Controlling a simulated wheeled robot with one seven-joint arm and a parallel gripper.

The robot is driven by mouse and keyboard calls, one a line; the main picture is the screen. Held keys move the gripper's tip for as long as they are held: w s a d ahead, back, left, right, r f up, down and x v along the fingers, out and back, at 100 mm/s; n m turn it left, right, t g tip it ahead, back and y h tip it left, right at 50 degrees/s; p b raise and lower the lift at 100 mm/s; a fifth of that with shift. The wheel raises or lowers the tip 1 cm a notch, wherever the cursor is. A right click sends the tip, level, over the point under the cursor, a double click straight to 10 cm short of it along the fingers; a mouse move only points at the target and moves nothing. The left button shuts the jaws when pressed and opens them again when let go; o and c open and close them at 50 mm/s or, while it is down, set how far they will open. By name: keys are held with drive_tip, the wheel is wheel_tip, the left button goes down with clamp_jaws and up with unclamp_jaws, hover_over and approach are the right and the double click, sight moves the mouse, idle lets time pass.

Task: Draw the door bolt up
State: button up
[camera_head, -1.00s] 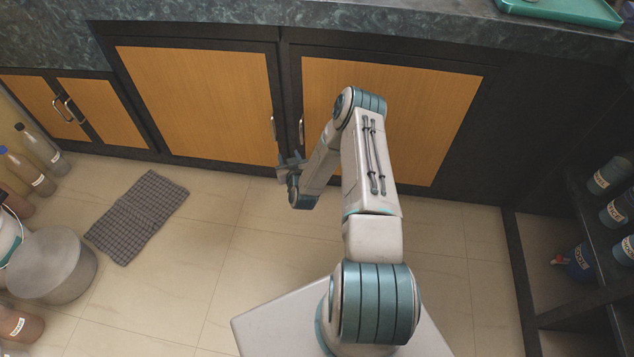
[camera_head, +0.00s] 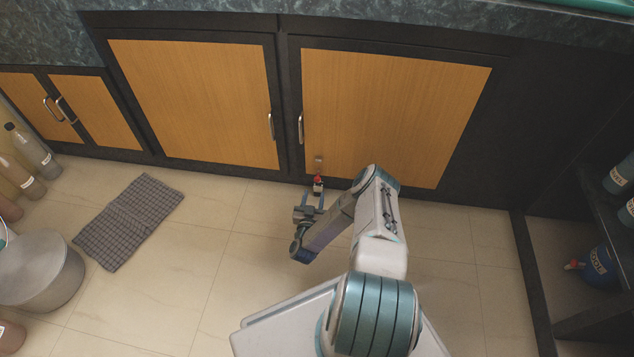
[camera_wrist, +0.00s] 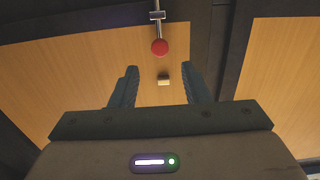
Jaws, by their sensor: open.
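The door bolt shows at the bottom left of the right-hand wooden cupboard door (camera_head: 395,110), as a small red knob (camera_head: 318,179) on a short metal rod. In the wrist view the red knob (camera_wrist: 160,47) is ahead of my fingertips, with the rod and a metal bracket (camera_wrist: 157,15) beyond it. A small pale block (camera_wrist: 163,80) on the door shows between the fingers; in the head view this block (camera_head: 318,160) sits above the knob. My gripper (camera_head: 315,196) is open and empty, low in front of the bolt. I cannot tell its exact distance from the knob.
A bar handle (camera_head: 300,128) is higher on the same door, and another handle (camera_head: 271,126) is on the neighbouring door. A grey checked mat (camera_head: 130,220) lies on the floor at left. Bottles and a round container (camera_head: 45,275) stand far left; shelves with canisters (camera_head: 600,266) are at right.

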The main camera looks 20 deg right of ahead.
sight(317, 180)
drive_tip(key=b+x, duration=0.3)
drive_tip(key=x, duration=0.4)
drive_tip(key=shift+w+d+f, duration=0.15)
drive_tip(key=shift+w+d, duration=0.05)
drive_tip(key=shift+w, duration=0.1)
drive_tip(key=shift+w+d, duration=0.3)
drive_tip(key=shift+w, duration=0.15)
clamp_jaws()
